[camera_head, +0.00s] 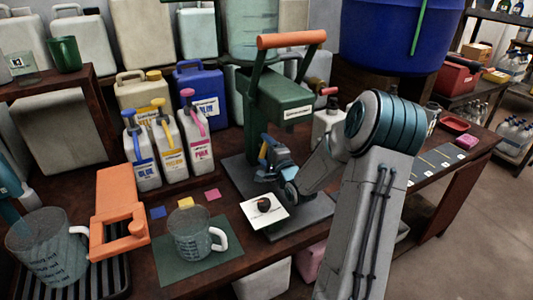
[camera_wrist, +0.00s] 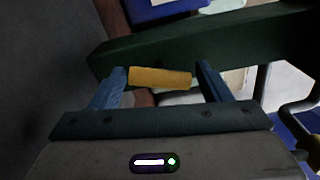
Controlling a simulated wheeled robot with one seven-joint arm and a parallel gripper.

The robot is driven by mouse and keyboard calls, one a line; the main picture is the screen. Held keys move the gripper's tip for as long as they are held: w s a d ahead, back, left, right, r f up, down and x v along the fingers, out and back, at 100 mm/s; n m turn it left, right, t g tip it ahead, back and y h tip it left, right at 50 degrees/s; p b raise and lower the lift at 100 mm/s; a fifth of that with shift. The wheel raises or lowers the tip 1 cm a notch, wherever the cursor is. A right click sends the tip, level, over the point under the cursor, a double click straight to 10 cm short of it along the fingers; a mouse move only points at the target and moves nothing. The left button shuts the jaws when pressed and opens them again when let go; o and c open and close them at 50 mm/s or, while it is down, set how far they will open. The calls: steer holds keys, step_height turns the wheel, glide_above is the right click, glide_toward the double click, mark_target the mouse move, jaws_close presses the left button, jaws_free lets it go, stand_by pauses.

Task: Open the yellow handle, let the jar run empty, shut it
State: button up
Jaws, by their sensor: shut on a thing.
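The yellow handle (camera_wrist: 160,77) lies crosswise between the blue fingers of my gripper (camera_wrist: 163,72) in the wrist view. In the head view my gripper (camera_head: 268,153) is at the front of the green stand (camera_head: 278,98), shut on the handle, which shows as a small yellow bit (camera_head: 263,151). A clear jar (camera_head: 253,32) stands on top of this stand behind an orange-gripped lever (camera_head: 291,39). Its top is cut off, and I cannot tell its level. My arm hides part of the stand's lower front. No stream is visible.
A white card with a dark round thing (camera_head: 264,209) lies below my gripper. A clear measuring jug (camera_head: 192,233) stands on a green mat, with an orange frame (camera_head: 120,210) to its left. Blue, yellow and pink bottles (camera_head: 172,145) stand behind. A blue vat (camera_head: 392,38) is at back right.

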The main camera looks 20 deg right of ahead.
steer(key=shift+f+n, duration=0.1)
steer(key=shift+n, duration=0.6)
steer(key=o, duration=0.9)
steer(key=shift+o, duration=0.2)
steer(key=shift+r, duration=0.35)
steer(key=r, duration=0.1)
steer(key=d+r+p, duration=0.1)
steer(key=r, duration=0.3)
steer(key=shift+s+d+r+p, duration=0.15)
steer(key=shift+s+d+p, duration=0.05)
steer(key=shift+s+p, duration=0.2)
steer(key=s+d+r+p, duration=0.2)
steer(key=s+d+r, duration=0.3)
steer(key=s+d, duration=0.1)
steer(key=shift+s+d, duration=0.3)
steer(key=shift+s, duration=0.6)
